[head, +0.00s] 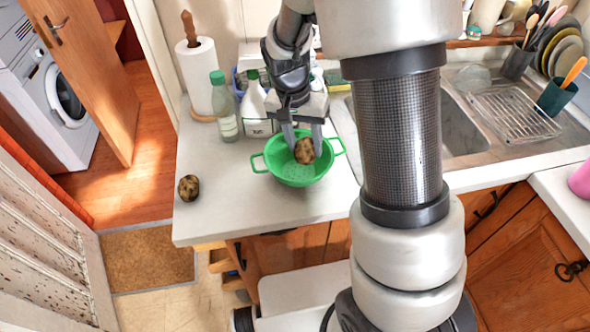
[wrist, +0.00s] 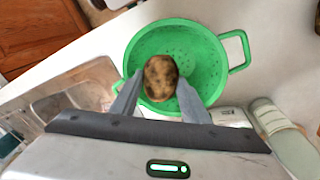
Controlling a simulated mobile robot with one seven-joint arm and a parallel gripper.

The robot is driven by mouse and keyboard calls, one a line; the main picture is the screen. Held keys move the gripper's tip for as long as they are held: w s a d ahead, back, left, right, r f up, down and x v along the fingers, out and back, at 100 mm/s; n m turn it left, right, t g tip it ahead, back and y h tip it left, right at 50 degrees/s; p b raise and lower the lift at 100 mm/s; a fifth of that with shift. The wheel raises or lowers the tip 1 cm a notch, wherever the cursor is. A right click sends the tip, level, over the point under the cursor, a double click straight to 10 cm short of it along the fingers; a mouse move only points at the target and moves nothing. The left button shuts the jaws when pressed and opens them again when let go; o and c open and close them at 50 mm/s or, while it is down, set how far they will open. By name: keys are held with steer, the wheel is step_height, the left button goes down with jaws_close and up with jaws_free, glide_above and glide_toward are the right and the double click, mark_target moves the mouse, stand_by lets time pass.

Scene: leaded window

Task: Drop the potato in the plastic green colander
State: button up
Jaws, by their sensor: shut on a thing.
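A brown, speckled potato (head: 305,150) is between the fingers of my gripper (head: 304,138), which is shut on it. In the head view it overlaps the inside of the green plastic colander (head: 272,164), which stands upright on the white counter. In the wrist view the potato (wrist: 160,78) shows between the two fingertips (wrist: 159,96), in front of the bowl of the colander (wrist: 210,62). I cannot tell whether the potato touches the bowl.
Bottles (head: 224,108) and a paper towel roll (head: 197,75) stand behind the colander on the left. The sink (head: 455,125) with a wire rack (head: 513,113) is to the right.

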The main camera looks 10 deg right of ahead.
steer(key=shift+f, duration=0.35)
steer(key=o, duration=1.2)
steer(key=shift+c, duration=0.2)
steer(key=shift+r, duration=0.1)
steer(key=a+r, duration=0.3)
steer(key=r, duration=1.4)
steer(key=shift+s, duration=0.15)
steer(key=s+d+r+n+t+y, duration=0.1)
steer(key=s+r+n+t, duration=0.1)
steer(key=s, duration=0.7)
steer(key=s+d+r+n+t+y, duration=0.1)
steer(key=s+d+r+n+t, duration=0.1)
steer(key=s, duration=0.7)
steer(key=shift+d+r+n+t, duration=0.15)
steer(key=shift+r+n+t, duration=0.15)
steer(key=shift+n+t, duration=0.55)
